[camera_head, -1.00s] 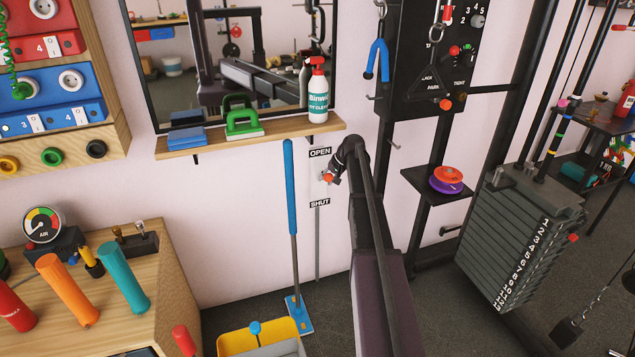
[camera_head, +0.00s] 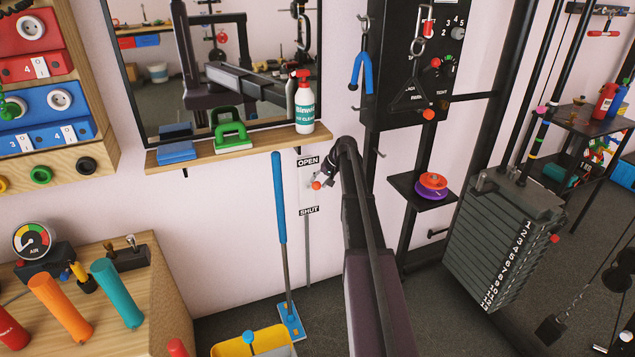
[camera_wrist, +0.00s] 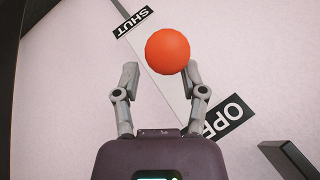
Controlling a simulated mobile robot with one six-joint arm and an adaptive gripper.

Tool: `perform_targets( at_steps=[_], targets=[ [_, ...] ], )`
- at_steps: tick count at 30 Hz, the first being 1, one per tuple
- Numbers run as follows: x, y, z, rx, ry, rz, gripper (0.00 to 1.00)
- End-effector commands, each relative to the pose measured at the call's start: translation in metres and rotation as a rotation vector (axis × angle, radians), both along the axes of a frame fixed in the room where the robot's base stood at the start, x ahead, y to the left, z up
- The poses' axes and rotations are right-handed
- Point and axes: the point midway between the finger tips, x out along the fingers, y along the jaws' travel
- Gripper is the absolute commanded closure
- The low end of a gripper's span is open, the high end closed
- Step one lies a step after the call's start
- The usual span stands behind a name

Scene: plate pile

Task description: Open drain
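The drain control is on the pale wall, with an orange ball knob (camera_head: 316,186) between the OPEN label (camera_head: 307,161) above and the SHUT label (camera_head: 308,211) below. A thin grey pipe (camera_head: 307,250) runs down the wall below it. My gripper (camera_head: 325,178) is at the knob, partly hidden by my arm. In the wrist view, the two fingers of my gripper (camera_wrist: 167,82) are apart, and the orange knob (camera_wrist: 167,51) shows between and just past their tips. The SHUT label (camera_wrist: 132,21) and part of the OPEN label (camera_wrist: 232,117) also show. I cannot tell whether a finger touches the knob.
A blue-handled mop (camera_head: 280,200) leans just left of the labels. A wooden shelf (camera_head: 270,146) with a spray bottle (camera_head: 304,105) is above. A small black shelf (camera_head: 407,192) with coloured discs and a weight stack (camera_head: 505,240) stand to the right. A yellow bucket (camera_head: 220,350) is below.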

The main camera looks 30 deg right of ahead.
Motion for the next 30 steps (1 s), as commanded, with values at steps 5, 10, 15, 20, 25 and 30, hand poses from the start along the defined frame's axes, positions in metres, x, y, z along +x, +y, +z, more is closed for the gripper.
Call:
perform_targets(
  at_steps=[5,10,15,20,25,30],
  targets=[
    [-0.003,-0.003,0.01,0.0,-0.001,0.0,0.46],
    [-0.005,-0.006,0.018,0.0,-0.001,0.0,0.46],
    [-0.008,-0.009,0.025,0.0,-0.001,0.0,0.46],
    [-0.01,-0.012,0.032,0.0,-0.001,0.0,0.46],
    [-0.012,-0.014,0.039,0.0,-0.001,0.0,0.46],
    [-0.015,-0.017,0.047,0.0,-0.001,0.0,0.46]
  ],
)
